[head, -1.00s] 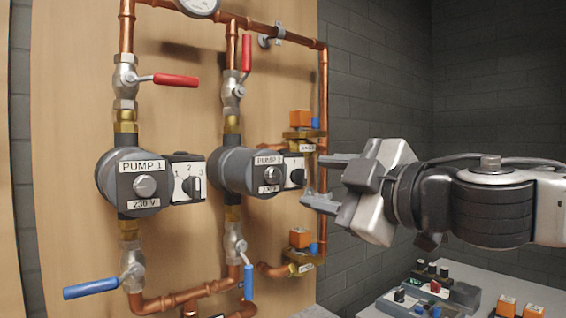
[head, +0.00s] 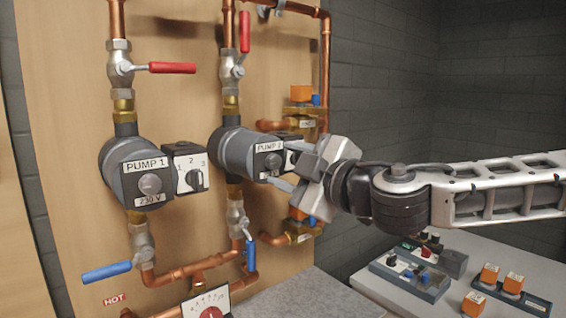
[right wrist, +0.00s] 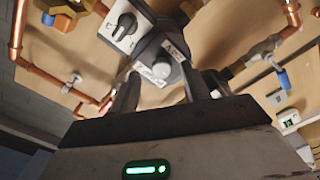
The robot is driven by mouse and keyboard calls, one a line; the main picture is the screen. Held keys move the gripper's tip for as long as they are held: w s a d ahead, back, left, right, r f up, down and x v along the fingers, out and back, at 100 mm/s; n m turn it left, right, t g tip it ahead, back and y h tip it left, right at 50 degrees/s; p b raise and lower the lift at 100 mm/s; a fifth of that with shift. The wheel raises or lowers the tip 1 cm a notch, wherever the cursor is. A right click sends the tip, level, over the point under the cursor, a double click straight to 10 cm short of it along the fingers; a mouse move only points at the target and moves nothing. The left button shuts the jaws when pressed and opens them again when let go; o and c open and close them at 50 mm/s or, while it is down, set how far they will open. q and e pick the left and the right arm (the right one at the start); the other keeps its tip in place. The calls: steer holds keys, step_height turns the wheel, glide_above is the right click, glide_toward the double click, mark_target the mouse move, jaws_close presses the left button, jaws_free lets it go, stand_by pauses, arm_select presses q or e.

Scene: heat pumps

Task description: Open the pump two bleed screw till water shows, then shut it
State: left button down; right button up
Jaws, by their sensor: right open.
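Pump two (head: 233,153) is a grey round pump on the copper pipe right of pump one, with a "PUMP 2" label (head: 268,146). Its bleed screw (head: 273,161) is a round silver knob in the middle of the face; it also shows in the right wrist view (right wrist: 161,70). My right gripper (head: 282,168) is open, its fingers reaching toward the pump face from the right. In the right wrist view the fingers (right wrist: 160,78) stand on either side of the knob; I cannot tell whether they touch it. I see no water at the screw. My left gripper is out of view.
Pump one (head: 140,170) is to the left. The speed selector box (right wrist: 120,24) sits close beside pump two's face. Red-handled valves (head: 172,68) are above, blue-handled ones (head: 107,272) below. A grey table (head: 400,303) holds small devices at lower right.

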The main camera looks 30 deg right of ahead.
steer(key=shift+w+a, duration=0.2)
steer(key=shift+w, duration=0.55)
steer(key=c, duration=1)
